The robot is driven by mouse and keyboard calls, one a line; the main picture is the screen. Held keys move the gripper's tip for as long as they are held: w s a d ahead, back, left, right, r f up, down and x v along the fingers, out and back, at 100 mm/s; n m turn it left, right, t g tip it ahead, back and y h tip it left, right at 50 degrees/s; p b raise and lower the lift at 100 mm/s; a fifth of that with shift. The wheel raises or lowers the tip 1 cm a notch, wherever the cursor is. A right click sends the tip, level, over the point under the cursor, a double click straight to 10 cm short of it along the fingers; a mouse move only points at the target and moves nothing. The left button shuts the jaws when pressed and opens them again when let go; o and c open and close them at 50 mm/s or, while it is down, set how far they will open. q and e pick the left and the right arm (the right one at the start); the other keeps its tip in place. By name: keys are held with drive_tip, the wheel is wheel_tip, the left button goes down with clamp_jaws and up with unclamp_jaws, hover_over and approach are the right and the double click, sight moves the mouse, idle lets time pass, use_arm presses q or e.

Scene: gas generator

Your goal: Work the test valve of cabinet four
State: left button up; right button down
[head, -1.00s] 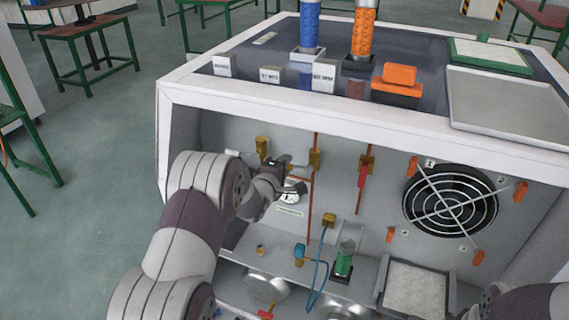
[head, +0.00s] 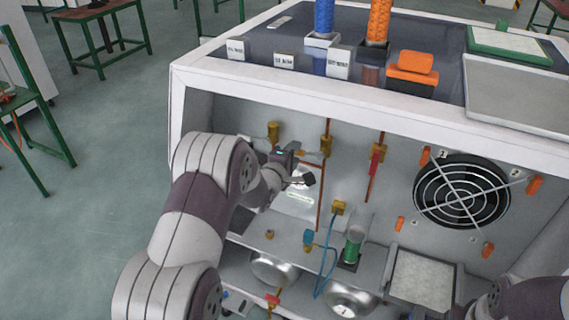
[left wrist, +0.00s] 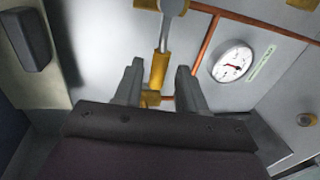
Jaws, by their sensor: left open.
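My left gripper (head: 297,168) is inside the open front of the white cabinet (head: 410,118), near the back wall with its brass valve fittings. In the left wrist view its two fingers (left wrist: 159,78) are open and apart. A yellow brass fitting (left wrist: 160,64) with a grey lever (left wrist: 172,8) above it shows between and beyond them; I cannot tell whether they touch it. In the head view, brass valves stand at the left (head: 273,132) and middle (head: 326,146), and a red-handled one (head: 376,162) is farther right. Which is the test valve is not clear.
A round gauge (left wrist: 232,64) and orange-brown pipe (left wrist: 205,45) are beside the fingers. A fan (head: 461,192) is on the right of the back wall. A shelf below holds a green cylinder (head: 352,248) and a blue hose (head: 327,265). The cabinet's top edge overhangs.

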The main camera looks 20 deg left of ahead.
use_arm(q)
drive_tip(key=s+r, duration=0.2)
drive_tip(key=s, duration=0.8)
drive_tip(key=shift+s+a+p, duration=0.2)
drive_tip(key=shift+s+p, duration=0.05)
drive_tip(key=shift+p, duration=0.05)
drive_tip(key=s+f+m+g+y, duration=0.2)
drive_tip(key=s+f+m+g, duration=0.7)
drive_tip(key=s+f+m, duration=0.1)
drive_tip(key=s+d+r+m+g+h, duration=0.1)
drive_tip(key=s+d+m+g, duration=0.25)
drive_tip(key=s, duration=0.25)
drive_tip(key=s+d+r+m+g, duration=0.2)
drive_tip(key=s+m, duration=0.2)
drive_tip(key=s, duration=0.3)
wheel_tip(320, 180, up, 16)
drive_tip(key=d+p, duration=0.2)
drive_tip(key=p, duration=1.2)
drive_tip(key=shift+w, duration=0.25)
drive_tip(key=shift+m, duration=0.25)
